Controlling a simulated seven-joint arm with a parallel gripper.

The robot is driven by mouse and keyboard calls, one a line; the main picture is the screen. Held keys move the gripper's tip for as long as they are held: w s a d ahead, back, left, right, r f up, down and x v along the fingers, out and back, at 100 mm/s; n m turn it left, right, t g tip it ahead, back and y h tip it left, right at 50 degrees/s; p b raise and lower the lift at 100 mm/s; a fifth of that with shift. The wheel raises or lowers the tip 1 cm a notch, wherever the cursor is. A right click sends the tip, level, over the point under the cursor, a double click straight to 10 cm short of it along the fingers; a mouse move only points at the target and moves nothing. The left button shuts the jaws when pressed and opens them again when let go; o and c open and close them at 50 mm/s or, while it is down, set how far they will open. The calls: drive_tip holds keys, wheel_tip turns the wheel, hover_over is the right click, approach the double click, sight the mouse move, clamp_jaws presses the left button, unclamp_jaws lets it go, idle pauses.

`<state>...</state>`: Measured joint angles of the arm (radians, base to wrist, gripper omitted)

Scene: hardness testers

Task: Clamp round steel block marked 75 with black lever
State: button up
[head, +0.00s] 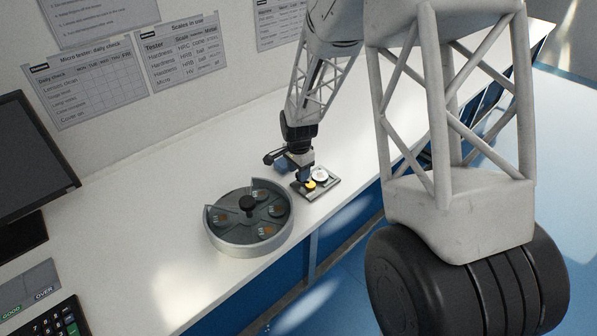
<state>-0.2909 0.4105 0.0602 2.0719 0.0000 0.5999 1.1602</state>
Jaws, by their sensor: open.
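A small dark rectangular plate (326,188) lies on the white bench near its front edge. A pale, shiny round disc (320,174) sits on it, likely the steel block; any number on it is too small to read. A yellow round piece (311,186) is beside the disc, partly hidden by my gripper. My gripper (304,178) is low over the plate's left side, pointing down, left of the disc. It is open; whether it touches anything I cannot tell. A black lever-like bar (272,157) sticks out left of my gripper; its base is hidden.
A round grey tray (248,246) with a black central knob and several compartments holding small orange-marked pieces stands to the left. A monitor (30,165), a keypad (55,322) and a GOOD/OVER panel (28,293) are at far left. The bench between is clear.

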drive_tip(key=shift+f, duration=0.3)
clamp_jaws()
